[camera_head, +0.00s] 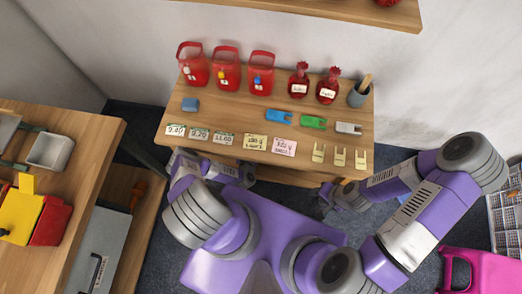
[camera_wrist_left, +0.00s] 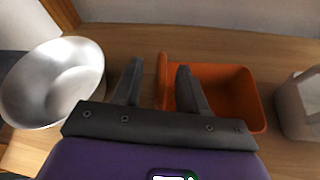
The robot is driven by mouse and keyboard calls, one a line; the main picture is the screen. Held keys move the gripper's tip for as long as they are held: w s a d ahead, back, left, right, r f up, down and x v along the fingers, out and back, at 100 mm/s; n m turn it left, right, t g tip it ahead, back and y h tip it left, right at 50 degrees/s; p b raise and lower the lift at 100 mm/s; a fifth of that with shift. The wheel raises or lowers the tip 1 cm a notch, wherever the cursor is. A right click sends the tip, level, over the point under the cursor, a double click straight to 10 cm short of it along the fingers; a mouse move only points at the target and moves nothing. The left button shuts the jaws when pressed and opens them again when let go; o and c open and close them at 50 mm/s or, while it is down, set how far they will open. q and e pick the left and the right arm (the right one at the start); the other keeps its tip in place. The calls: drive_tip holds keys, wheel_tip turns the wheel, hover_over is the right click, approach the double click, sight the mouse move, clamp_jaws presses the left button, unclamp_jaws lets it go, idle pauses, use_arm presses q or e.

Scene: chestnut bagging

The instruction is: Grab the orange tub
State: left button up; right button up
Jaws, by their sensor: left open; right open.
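The orange tub (camera_wrist_left: 238,98) shows in the left wrist view, right of centre on a wooden surface. My left gripper (camera_wrist_left: 157,66) is open, with one dark finger to the left of the tub's left wall and the other over the tub's left part, so that wall shows between them. I cannot tell how deep the fingers reach. In the head view my left gripper (camera_head: 246,174) is low at the table's front edge, and I cannot make out the tub there. My right gripper (camera_head: 326,204) is open and empty in front of the table.
A silver metal bowl (camera_wrist_left: 52,80) stands left of the tub, and a light grey container (camera_wrist_left: 302,105) stands close on its right. The table (camera_head: 225,118) holds red baskets, red bags, clips and price cards. A side bench (camera_head: 92,140) is at the left, a pink stool (camera_head: 480,268) at lower right.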

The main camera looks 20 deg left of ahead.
use_arm(q)
clamp_jaws()
drive_tip(key=shift+r, duration=0.1)
idle(0.3)
